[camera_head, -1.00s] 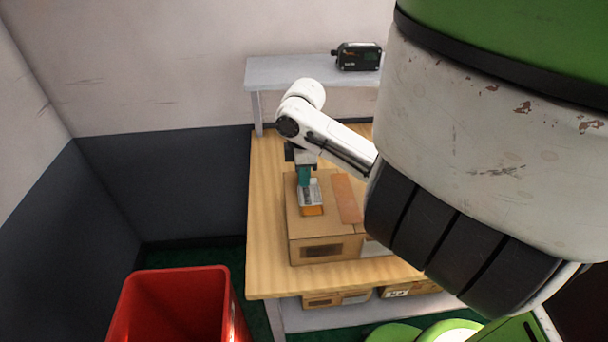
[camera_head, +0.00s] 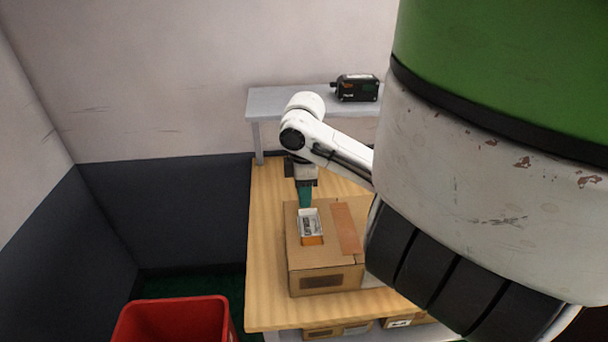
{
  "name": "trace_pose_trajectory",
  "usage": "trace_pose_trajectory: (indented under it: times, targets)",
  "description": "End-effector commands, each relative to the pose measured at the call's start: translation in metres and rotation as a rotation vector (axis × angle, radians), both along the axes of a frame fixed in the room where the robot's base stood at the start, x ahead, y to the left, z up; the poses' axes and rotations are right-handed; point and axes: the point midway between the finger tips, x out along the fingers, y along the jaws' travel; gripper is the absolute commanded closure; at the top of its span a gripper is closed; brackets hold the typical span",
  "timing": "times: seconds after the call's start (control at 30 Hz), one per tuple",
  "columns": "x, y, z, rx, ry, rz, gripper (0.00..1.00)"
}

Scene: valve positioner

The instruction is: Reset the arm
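My gripper (camera_head: 305,196), with teal fingers pointing down, is over the cardboard box (camera_head: 325,281) on the wooden table. Its fingertips appear at the far end of a small white and orange packet (camera_head: 312,239) on top of the box. I cannot tell whether they touch the packet or whether there is a gap between the fingers. My arm reaches in from the right, bent at the elbow.
The wooden table (camera_head: 265,263) has bare surface left of the box. A grey shelf (camera_head: 290,103) behind carries a black valve positioner (camera_head: 356,88). A red bin (camera_head: 172,318) stands front left. More boxes (camera_head: 338,330) sit below the tabletop.

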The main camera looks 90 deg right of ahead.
Motion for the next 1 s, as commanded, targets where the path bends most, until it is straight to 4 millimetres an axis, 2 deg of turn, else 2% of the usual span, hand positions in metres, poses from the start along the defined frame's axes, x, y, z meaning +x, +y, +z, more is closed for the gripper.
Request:
trace_pose_trajectory:
  times: [0.03, 0.1, 0.3, 0.47, 0.77, 0.87, 0.97, 1.0]
  targets:
    - [0.000, -0.001, 0.014, -0.004, 0.004, 0.003, 0.69]
    - [0.000, -0.001, 0.027, -0.005, 0.003, 0.002, 0.69]
    - [0.000, 0.000, 0.055, -0.002, 0.002, 0.001, 0.69]
    - [0.001, 0.000, 0.064, 0.000, 0.001, 0.002, 0.69]
    - [0.001, 0.001, 0.065, 0.001, -0.001, 0.001, 0.69]
    - [0.025, 0.002, 0.068, -0.013, -0.044, 0.021, 0.69]
    - [0.068, 0.008, 0.073, -0.034, -0.127, 0.052, 0.69]
    - [0.089, 0.012, 0.076, -0.043, -0.168, 0.065, 0.69]
